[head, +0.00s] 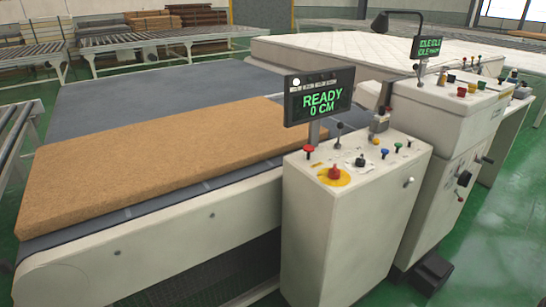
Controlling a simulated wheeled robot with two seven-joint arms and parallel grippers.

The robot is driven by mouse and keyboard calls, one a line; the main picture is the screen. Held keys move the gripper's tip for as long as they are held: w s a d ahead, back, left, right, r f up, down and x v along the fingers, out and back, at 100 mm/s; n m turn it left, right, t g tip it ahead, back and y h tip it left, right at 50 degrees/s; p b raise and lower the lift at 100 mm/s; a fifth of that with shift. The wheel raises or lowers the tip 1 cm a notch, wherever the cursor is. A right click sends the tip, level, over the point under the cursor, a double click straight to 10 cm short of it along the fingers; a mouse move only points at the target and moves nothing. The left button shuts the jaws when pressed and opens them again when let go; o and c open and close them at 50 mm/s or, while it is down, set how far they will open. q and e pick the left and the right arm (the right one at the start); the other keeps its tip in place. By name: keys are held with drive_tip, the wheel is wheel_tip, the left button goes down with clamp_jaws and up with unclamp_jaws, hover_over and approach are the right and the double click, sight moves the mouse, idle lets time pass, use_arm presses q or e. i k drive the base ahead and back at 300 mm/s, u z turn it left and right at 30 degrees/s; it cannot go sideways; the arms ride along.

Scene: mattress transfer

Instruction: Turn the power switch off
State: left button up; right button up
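The near white control console (345,220) stands right of the conveyor. Its top has a red mushroom button on a yellow disc (334,174), a black knob on a pale plate (360,162), a small lever (339,138) and several coloured buttons. A silver-tipped lever (408,182) is on its right side. A second white cabinet (445,150) behind it has a black rotary knob (464,178) on its side. I cannot tell which control is the power switch. The display (319,95) is lit and reads "READY 0 CM". Neither gripper is in view.
A brown mattress slab (150,165) lies on the dark conveyor belt (120,105) at left. A second display (429,47) reads "IDLE". A black pedal box (433,272) is on the floor. Green floor (490,250) is clear at right.

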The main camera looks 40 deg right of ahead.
sight(334, 173)
drive_tip(key=u, duration=0.2)
drive_tip(key=i, duration=0.85)
drive_tip(key=z, duration=0.25)
